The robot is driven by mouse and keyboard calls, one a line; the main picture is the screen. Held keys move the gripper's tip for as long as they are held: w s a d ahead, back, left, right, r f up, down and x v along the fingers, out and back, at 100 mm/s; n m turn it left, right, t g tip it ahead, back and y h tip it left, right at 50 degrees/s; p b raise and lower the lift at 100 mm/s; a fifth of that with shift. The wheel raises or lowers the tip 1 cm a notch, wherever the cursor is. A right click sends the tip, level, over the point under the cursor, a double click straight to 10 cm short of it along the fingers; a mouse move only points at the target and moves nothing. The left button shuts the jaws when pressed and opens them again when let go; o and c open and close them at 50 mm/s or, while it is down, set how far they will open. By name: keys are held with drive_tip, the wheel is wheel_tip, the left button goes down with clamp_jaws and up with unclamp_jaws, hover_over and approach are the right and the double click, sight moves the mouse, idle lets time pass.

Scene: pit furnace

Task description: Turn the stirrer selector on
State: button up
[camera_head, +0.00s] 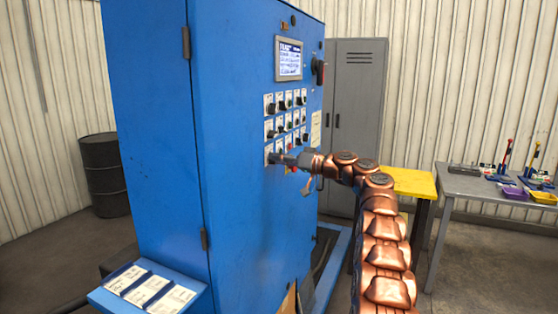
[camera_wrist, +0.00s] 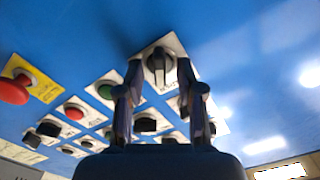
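The blue control cabinet (camera_head: 240,200) carries a panel of several switches on white plates. My gripper (camera_head: 278,158) is at the lower left switch of this panel. In the wrist view, my gripper (camera_wrist: 156,72) is open, with a finger on each side of a black selector knob (camera_wrist: 158,66). Gaps show between the knob and both fingers, so it is not clasped. The knob's grip bar looks close to upright in the picture. The label on its plate is too blurred to read, so I cannot confirm that it is the stirrer selector.
In the wrist view, a red mushroom button (camera_wrist: 14,90) on a yellow plate, a green button (camera_wrist: 105,91) and more black selectors are close by. A display (camera_head: 288,59) sits above the switches. A yellow table (camera_head: 408,182) and grey bench (camera_head: 470,187) stand to the right.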

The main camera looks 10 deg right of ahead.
drive_tip(key=v, duration=1.2)
drive_tip(key=shift+a, duration=0.1)
idle(0.4)
